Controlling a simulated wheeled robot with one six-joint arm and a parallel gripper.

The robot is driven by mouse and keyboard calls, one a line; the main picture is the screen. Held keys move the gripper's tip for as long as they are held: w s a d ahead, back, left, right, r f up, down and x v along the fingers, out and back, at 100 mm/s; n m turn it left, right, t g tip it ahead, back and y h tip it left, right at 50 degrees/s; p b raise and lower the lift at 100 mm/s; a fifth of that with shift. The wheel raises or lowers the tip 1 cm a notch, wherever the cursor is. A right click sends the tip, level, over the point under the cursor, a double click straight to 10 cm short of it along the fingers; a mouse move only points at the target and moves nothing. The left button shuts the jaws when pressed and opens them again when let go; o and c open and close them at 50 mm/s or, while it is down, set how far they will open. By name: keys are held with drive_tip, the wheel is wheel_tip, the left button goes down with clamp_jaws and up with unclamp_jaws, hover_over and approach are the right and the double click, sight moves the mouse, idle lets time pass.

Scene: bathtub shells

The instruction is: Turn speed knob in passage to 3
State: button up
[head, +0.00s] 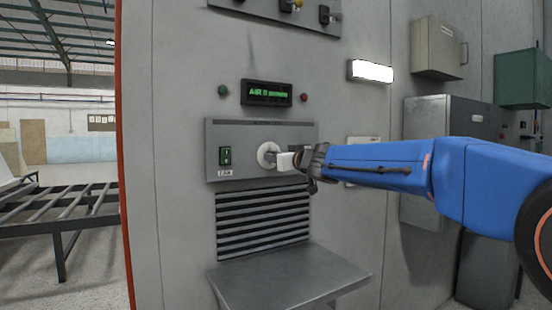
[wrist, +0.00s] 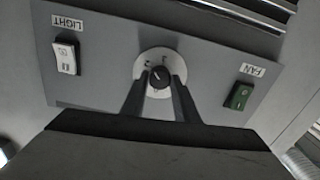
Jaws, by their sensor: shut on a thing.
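The speed knob (wrist: 158,79) is a small dark round knob on a pale dial plate (wrist: 146,58), seen upside down in the wrist view. Numerals, one looking like a 2, show on the plate. The knob's pointer mark is too small to read surely. My gripper (wrist: 160,82) is shut on the knob, with one dark finger on each side. In the head view my gripper (head: 285,160) reaches from the right to the pale dial (head: 267,154) on the grey panel (head: 240,140). The knob itself is mostly hidden there.
A green switch (wrist: 238,96) labelled FAN and a white switch (wrist: 67,56) labelled LIGHT flank the dial. Above the panel is a green-lit display (head: 267,94). Below are a louvred vent (head: 262,222) and a projecting metal shelf (head: 290,280).

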drive_tip(key=shift+f+m, duration=0.15)
drive_tip(key=shift+m, duration=4.15)
drive_tip(key=o, duration=1.1)
drive_tip(key=shift+c, duration=0.2)
drive_tip(key=v, duration=1.7)
